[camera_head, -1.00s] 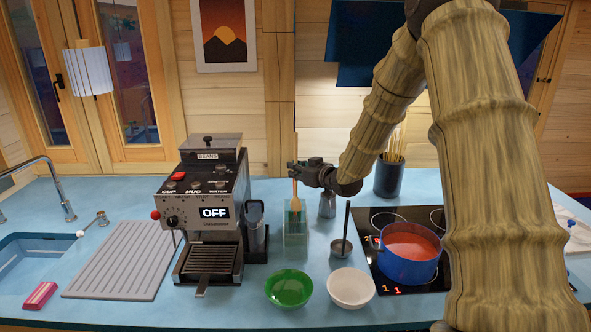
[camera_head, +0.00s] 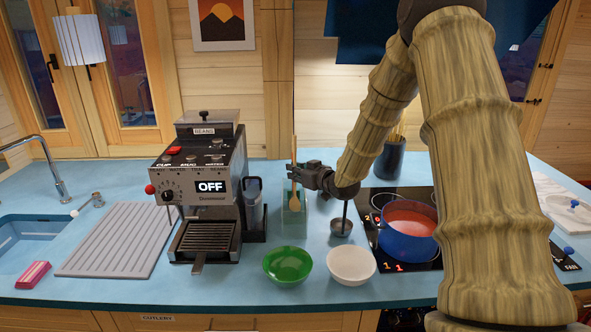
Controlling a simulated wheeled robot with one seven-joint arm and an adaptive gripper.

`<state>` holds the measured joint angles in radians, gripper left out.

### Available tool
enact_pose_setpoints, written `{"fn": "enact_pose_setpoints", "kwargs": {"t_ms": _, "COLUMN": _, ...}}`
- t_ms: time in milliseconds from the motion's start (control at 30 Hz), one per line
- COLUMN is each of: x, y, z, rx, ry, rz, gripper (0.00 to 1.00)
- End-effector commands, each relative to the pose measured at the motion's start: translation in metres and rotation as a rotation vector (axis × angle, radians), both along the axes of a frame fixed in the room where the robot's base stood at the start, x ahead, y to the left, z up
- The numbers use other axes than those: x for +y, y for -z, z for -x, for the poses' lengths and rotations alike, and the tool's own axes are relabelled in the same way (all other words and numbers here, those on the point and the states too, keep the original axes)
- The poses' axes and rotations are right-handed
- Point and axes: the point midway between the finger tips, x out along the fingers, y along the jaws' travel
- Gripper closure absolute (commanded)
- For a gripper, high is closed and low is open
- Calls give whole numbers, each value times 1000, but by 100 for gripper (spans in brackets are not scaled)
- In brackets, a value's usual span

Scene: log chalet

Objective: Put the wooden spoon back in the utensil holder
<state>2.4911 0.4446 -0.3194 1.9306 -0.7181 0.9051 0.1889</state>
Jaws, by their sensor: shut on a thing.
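My gripper (camera_head: 296,177) is shut on the wooden spoon (camera_head: 294,203). The spoon hangs upright, its bowl down and its thin handle rising above the fingers. A clear greenish container (camera_head: 293,229), which looks like the utensil holder, stands on the blue counter right of the coffee machine. The spoon's bowl overlaps the container's upper part in the picture. I cannot tell for sure whether it is inside or in front, nor whether it touches the wall.
Right of the container stand a small metal cup with a ladle (camera_head: 341,227) and a blue pot (camera_head: 408,235) of red soup on the hob. A green bowl (camera_head: 287,265) and white bowl (camera_head: 351,265) sit in front. A dark cylinder (camera_head: 389,160) of thin sticks stands behind my arm.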

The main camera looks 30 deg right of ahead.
Motion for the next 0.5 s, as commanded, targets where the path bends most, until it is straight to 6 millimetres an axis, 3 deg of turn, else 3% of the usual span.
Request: {"fn": "enact_pose_setpoints", "kwargs": {"t_ms": 500, "x": 0, "y": 53, "z": 0, "rx": 0, "ry": 1, "rz": 0, "gripper": 100}}
